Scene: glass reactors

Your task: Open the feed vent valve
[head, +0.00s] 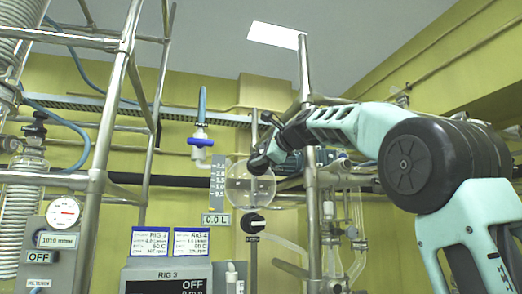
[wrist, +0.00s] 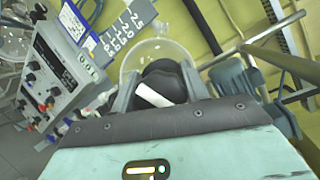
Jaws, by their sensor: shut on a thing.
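My gripper (head: 259,161) is at the upper right of a round clear glass vessel (head: 238,190) in the head view. In the wrist view, the two fingers of my gripper (wrist: 158,84) stand either side of a black knob (wrist: 164,72) with a white bar and are shut on it. The white bar lies slanted across the knob. I take this knob to be the feed vent valve; no label on it is readable. The glass vessel also shows behind the knob in the wrist view (wrist: 132,60).
Below the vessel is another black knob (head: 254,223) with a white pointer and a small label. A blue-handled valve (head: 200,142) and a level scale (head: 218,181) are to the left. Metal posts (head: 304,100) stand close beside my arm. A RIG 3 panel (head: 167,276) is below.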

